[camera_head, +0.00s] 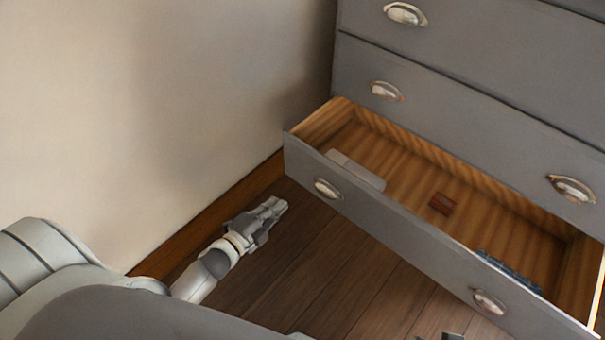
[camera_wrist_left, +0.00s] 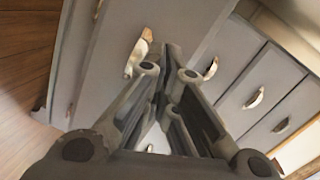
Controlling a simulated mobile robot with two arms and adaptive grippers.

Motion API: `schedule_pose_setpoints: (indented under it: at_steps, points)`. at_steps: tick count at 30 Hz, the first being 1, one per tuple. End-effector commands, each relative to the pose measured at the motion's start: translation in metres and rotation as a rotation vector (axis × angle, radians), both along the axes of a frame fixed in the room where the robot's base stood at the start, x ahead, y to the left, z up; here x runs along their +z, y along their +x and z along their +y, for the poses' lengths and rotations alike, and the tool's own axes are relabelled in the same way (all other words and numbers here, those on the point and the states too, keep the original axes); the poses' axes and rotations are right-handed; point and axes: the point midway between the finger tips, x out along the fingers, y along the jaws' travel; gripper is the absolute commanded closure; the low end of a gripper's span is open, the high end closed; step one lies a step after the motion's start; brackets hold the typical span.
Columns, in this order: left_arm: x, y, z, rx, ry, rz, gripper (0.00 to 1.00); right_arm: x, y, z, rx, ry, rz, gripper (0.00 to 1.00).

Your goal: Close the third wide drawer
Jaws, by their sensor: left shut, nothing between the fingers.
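The open wide drawer (camera_head: 400,226) is the lowest one I see in the grey dresser. It is pulled well out, with its wooden inside showing. Its front has two metal cup handles, a left one (camera_head: 328,189) and a right one (camera_head: 489,302). My left gripper (camera_head: 277,207) is shut and empty, low over the floor, in front of the drawer's left end and apart from it in the head view. In the left wrist view the closed fingers (camera_wrist_left: 172,58) point toward grey drawer fronts with metal handles.
The drawers above (camera_head: 470,110) are closed. A beige wall (camera_head: 200,90) with a wooden baseboard (camera_head: 222,208) stands left. Dark plank floor (camera_head: 335,270) is clear in front.

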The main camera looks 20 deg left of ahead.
Motion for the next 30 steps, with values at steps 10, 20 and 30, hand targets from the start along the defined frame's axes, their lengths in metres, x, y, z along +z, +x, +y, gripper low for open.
schedule_pose_setpoints:
  at_steps: [10, 20, 30]
  points:
    - [0.055, 0.014, -0.016, -0.13, 0.204, -0.248, 1.0, 0.048, -0.014, -0.003, -0.004, 0.001, -0.035, 0.49]
    - [0.06, 0.044, -0.026, -0.136, 0.213, -0.263, 1.0, 0.048, -0.016, -0.003, -0.004, 0.002, -0.036, 0.49]
    - [0.059, 0.104, -0.045, -0.135, 0.212, -0.259, 1.0, 0.04, -0.015, -0.003, -0.004, 0.002, -0.036, 0.49]
